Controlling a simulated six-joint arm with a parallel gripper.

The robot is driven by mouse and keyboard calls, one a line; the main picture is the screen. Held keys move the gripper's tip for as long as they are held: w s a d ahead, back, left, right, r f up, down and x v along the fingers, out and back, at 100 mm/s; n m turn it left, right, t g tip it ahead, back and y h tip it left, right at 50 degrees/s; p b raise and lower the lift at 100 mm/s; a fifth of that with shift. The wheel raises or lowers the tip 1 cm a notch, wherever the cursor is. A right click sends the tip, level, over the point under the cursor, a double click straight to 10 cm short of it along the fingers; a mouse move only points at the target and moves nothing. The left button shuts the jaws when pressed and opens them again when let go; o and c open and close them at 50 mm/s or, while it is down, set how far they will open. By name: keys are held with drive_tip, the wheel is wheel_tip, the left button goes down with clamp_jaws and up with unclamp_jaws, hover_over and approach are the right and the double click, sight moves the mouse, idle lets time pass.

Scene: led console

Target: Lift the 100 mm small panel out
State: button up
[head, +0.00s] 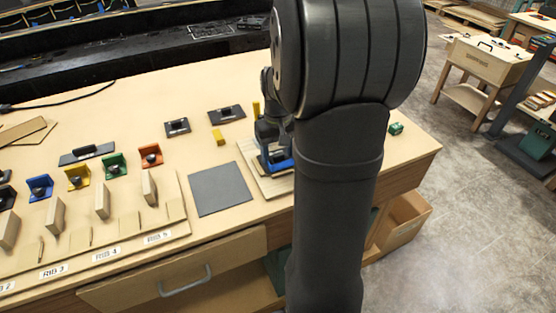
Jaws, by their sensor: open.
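Dark flat panels with raised black grips lie on the bench: a small one (177,127), a slightly larger one (226,113) and a long grey one (87,153). I cannot tell from size alone which is the 100 mm small panel. My gripper (277,160) is open, low over a pale wooden board (252,158) right of the grey mat, apart from these panels. Blue shows at its lower end, and I cannot tell whether a panel lies beneath it. My own arm hides much of the board and the bench to its right.
A grey square mat (220,188) lies left of the board. Coloured brackets with black knobs, such as the red one (150,157), stand behind upright wooden ribs (102,201). A yellow block (218,137) and a green block (396,128) lie on the bench.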

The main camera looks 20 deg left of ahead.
sight(278, 154)
drive_tip(key=c, duration=1.1)
drive_tip(key=shift+r, duration=0.15)
drive_tip(key=shift+r, duration=0.6)
wheel_tip(278, 154, up, 3)
drive_tip(key=shift+f, duration=0.1)
drive_tip(key=d+r, duration=1)
drive_tip(key=d, duration=0.1)
drive_tip(key=shift+s+d+r, duration=0.35)
